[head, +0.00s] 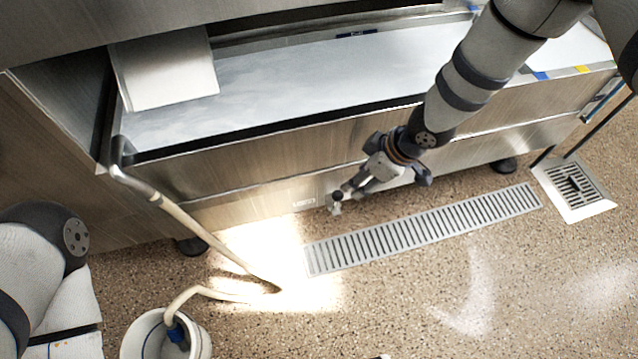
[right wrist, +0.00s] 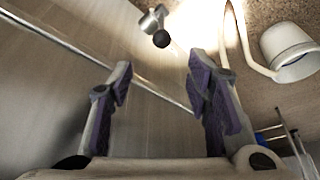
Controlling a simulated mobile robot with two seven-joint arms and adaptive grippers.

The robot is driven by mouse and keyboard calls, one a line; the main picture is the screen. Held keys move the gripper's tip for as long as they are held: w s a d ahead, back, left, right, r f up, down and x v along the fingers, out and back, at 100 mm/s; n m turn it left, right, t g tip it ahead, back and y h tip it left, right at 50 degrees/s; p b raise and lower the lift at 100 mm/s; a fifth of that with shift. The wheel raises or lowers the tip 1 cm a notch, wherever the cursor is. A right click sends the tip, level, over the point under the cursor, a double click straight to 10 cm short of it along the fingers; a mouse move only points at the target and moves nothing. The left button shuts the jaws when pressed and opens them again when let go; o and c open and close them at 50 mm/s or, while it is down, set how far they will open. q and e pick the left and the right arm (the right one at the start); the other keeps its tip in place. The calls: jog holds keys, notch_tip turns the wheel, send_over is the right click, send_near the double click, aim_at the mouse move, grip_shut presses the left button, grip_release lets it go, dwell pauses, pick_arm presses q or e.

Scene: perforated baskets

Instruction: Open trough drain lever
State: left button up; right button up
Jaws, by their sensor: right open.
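The trough (head: 250,165) is a long steel basin across the head view. Its drain lever (head: 336,197), a small metal fitting with a black ball knob, shows low at its front. In the right wrist view the lever (right wrist: 160,38) lies beyond the fingertips, near the top and between the two finger lines. My right gripper (head: 352,186) is open and empty, just right of and above the lever in the head view. In the right wrist view its purple-padded fingers (right wrist: 155,80) are spread apart, and the knob is clear of them. My left gripper is out of view; only its arm shows.
A slotted floor drain (head: 420,228) runs along the floor before the trough. A white bucket (head: 200,340) stands at the lower left, with a pale hose (head: 205,235) hanging into it. A square floor grate (head: 572,187) lies at the right.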

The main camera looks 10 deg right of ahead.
aim_at(340, 194)
jog(key=b+x, duration=0.1)
jog(key=x, duration=0.2)
jog(key=b+x, duration=0.1)
jog(key=x, duration=0.3)
jog(key=b+x, duration=0.1)
jog(key=x, duration=0.2)
jog(key=shift+s+a+f+b, duration=0.1)
jog(key=shift+s+f+b, duration=0.1)
jog(key=shift+f+b, duration=0.2)
jog(key=shift+w+a+f, duration=0.15)
jog(key=shift+w+f, duration=0.05)
jog(key=shift+f, duration=0.1)
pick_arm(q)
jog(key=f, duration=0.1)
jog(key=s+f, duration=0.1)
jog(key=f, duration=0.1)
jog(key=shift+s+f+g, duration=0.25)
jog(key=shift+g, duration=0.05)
pick_arm(e)
grip_shut()
